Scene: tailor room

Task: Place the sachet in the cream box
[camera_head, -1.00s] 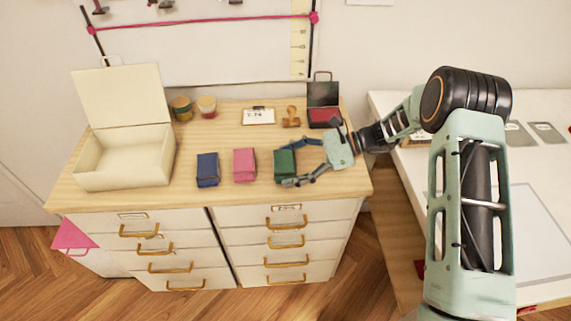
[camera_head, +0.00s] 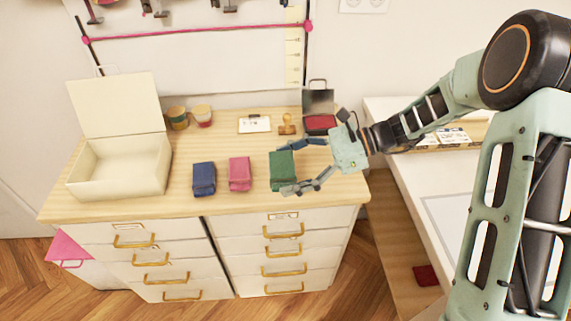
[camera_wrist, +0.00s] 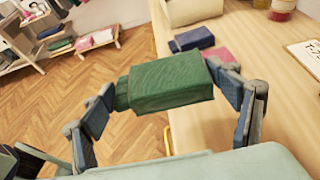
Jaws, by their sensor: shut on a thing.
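Three small cloth-like packets stand in a row on the wooden dresser top: a blue packet (camera_head: 204,179), a pink packet (camera_head: 240,174) and a green packet (camera_head: 282,172) at the right. My gripper (camera_head: 296,166) is shut on the green packet, with a finger on each side. The wrist view shows the green packet (camera_wrist: 170,84) between both fingers of my gripper (camera_wrist: 168,88). I cannot tell for sure whether it is clear of the wood. The cream box (camera_head: 118,182) stands at the dresser's left end, lid up at the back, its visible inside empty.
Two thread spools (camera_head: 178,118), a card (camera_head: 254,124), a wooden stamp (camera_head: 287,124) and an open ink pad case (camera_head: 320,122) stand along the back. Bare dresser top (camera_head: 225,206) lies in front of the packets. A white table (camera_head: 400,170) is at the right.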

